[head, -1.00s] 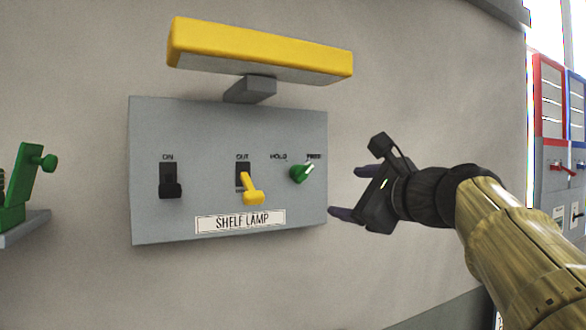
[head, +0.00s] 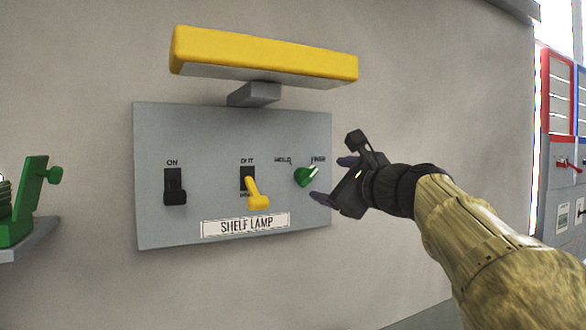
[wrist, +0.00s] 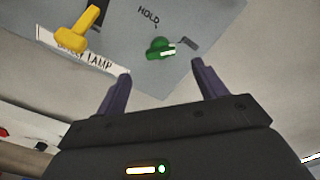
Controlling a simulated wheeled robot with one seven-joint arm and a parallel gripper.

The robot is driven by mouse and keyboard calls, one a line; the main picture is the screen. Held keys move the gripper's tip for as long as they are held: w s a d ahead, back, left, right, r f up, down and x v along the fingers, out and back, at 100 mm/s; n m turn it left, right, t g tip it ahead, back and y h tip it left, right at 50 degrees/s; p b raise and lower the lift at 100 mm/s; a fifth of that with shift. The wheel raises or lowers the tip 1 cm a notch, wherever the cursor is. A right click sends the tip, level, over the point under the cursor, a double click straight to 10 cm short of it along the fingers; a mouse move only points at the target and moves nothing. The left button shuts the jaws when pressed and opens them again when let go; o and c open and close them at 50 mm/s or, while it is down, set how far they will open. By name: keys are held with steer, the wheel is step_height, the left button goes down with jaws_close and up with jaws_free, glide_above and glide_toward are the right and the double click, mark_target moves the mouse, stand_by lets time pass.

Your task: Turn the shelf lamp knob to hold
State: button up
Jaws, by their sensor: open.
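The shelf lamp knob (head: 306,176) is green with a white pointer line, on the right of a grey panel (head: 220,130). HOLD is printed at its upper left and a second label at its upper right; the white line points toward the upper right one. In the wrist view the knob (wrist: 160,48) is ahead of the fingers, between their lines, and not touched. My gripper (head: 332,178) is just right of the knob, open and empty. Its two dark fingers also show in the wrist view (wrist: 162,88).
A yellow lever (head: 257,194) and a black switch (head: 175,187) are left of the knob. A yellow lamp bar (head: 262,58) juts out above the panel. A green device (head: 30,200) sits on a ledge at far left. The wall below the panel is clear.

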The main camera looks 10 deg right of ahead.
mark_target(309, 176)
steer(key=p+x, duration=0.4)
steer(key=x, duration=0.6)
steer(key=shift+w+f, duration=0.1)
steer(key=c, duration=1)
